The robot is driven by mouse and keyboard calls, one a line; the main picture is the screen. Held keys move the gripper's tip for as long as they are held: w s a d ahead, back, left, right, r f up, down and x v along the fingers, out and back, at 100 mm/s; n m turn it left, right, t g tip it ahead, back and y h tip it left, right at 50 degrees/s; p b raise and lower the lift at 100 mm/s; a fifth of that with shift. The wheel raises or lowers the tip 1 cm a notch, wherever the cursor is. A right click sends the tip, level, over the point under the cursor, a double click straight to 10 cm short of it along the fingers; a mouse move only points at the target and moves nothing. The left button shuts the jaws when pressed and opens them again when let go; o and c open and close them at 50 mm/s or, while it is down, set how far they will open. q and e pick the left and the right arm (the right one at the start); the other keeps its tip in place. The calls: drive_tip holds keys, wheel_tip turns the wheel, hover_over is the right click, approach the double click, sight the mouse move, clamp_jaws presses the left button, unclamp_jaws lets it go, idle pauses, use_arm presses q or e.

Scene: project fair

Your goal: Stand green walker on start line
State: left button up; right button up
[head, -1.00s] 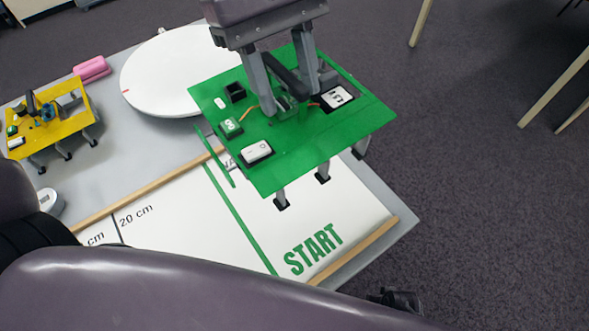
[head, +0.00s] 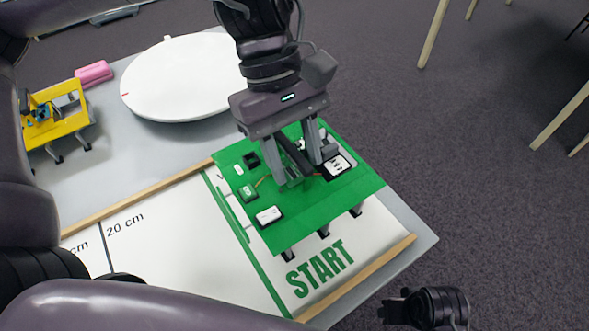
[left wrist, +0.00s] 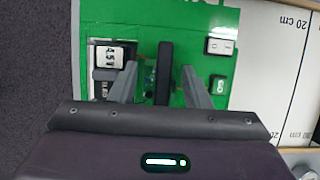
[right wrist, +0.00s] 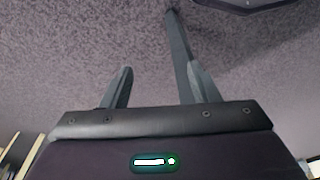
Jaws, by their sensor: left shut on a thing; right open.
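The green walker (head: 330,205) is a flat green board with small modules on top and grey legs with black feet below. My left gripper (head: 297,178) is shut on the dark bar at its middle, which also shows in the left wrist view (left wrist: 165,72). The walker is over the white track by the green start line (head: 248,243) and the word START (head: 320,268). Whether its feet touch the track I cannot tell. My right gripper (right wrist: 155,85) is open and empty, over carpet.
A yellow walker (head: 60,118) stands at the left of the grey table. A white round disc (head: 180,80) and a pink block (head: 94,72) are at the back. Wooden rails (head: 360,275) edge the track. Open carpet lies to the right.

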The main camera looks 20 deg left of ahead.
sight(293, 165)
use_arm(q)
drive_tip(key=shift+f+b, duration=0.35)
drive_tip(key=shift+f, duration=1.35)
use_arm(e)
drive_tip(key=shift+w+a+t, duration=0.15)
drive_tip(key=shift+a+t, duration=0.15)
drive_tip(key=shift+a, duration=0.2)
use_arm(q)
drive_tip(key=shift+f, duration=0.1)
use_arm(e)
drive_tip(key=shift+f, duration=0.1)
use_arm(q)
drive_tip(key=o, duration=1.1)
drive_tip(key=shift+r, duration=0.2)
drive_tip(key=p+v, duration=0.1)
drive_tip(key=v, duration=0.3)
drive_tip(key=shift+r+p, duration=0.2)
drive_tip(key=shift+p, duration=0.2)
drive_tip(key=shift+p+v, duration=1.8)
drive_tip(key=shift+v, duration=1.95)
use_arm(e)
drive_tip(key=d+f, duration=0.3)
drive_tip(key=f, duration=0.9)
drive_tip(key=shift+s+f+m, duration=0.2)
drive_tip(key=shift+m, duration=0.2)
